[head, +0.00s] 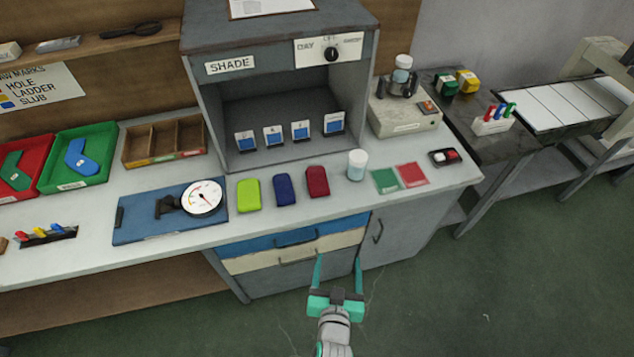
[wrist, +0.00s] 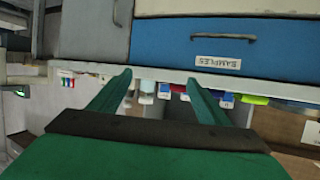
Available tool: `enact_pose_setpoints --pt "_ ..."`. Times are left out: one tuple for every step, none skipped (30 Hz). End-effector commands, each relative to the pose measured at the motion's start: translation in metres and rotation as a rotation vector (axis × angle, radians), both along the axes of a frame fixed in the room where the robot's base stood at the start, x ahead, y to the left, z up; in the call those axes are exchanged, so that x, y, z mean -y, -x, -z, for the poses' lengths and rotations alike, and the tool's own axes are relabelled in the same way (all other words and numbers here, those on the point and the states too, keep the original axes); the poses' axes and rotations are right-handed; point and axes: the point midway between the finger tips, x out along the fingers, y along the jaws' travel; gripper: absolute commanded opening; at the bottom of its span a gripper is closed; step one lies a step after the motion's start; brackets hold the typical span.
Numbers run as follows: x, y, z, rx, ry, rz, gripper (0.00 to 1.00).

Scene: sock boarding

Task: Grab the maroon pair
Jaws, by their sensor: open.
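The maroon pair (head: 317,181) is a small folded bundle lying on the pale worktop, at the right end of a row of three. The navy pair (head: 285,190) lies to its left, and the lime green pair (head: 249,194) lies left of that. My gripper (head: 338,262) is open and empty, in front of the bench and lower than the maroon pair in the head view. In the wrist view, which appears upside down, a small red patch (wrist: 185,97) shows beyond the right finger, probably the maroon pair. Most of it is hidden there.
A white-lidded jar (head: 357,165) stands just right of the maroon pair. Green and red swatches (head: 412,174) lie further right. The shade booth (head: 212,110) with several cards stands behind. A blue drawer (head: 290,236) faces my gripper under the worktop edge. A dial gauge (head: 202,197) lies left.

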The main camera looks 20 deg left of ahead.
Motion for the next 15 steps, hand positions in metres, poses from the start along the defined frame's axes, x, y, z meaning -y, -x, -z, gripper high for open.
enact_pose_setpoints --pt "-0.008 -0.021 -0.006 0.005 0.001 -0.024 0.70" --pt "-0.013 -0.030 -0.009 0.001 -0.001 -0.039 0.70" --pt "-0.020 -0.043 -0.012 -0.004 0.001 -0.061 0.70" --pt "-0.025 -0.053 -0.015 -0.006 0.003 -0.077 0.70" --pt "-0.031 -0.062 -0.019 -0.008 0.002 -0.094 0.70" --pt "-0.038 -0.074 -0.023 -0.012 0.005 -0.116 0.70" --pt "-0.044 -0.082 -0.027 -0.014 0.008 -0.132 0.70" --pt "-0.049 -0.089 -0.031 -0.015 0.009 -0.148 0.70" --pt "-0.056 -0.098 -0.036 -0.018 0.011 -0.169 0.70" --pt "-0.061 -0.104 -0.040 -0.021 0.013 -0.185 0.70" --pt "-0.065 -0.110 -0.043 -0.022 0.016 -0.200 0.70" --pt "-0.071 -0.117 -0.049 -0.022 0.018 -0.218 0.70" --pt "-0.075 -0.122 -0.053 -0.024 0.020 -0.231 0.70" --pt "-0.079 -0.126 -0.056 -0.025 0.023 -0.243 0.70" --pt "-0.083 -0.131 -0.060 -0.025 0.025 -0.257 0.70"
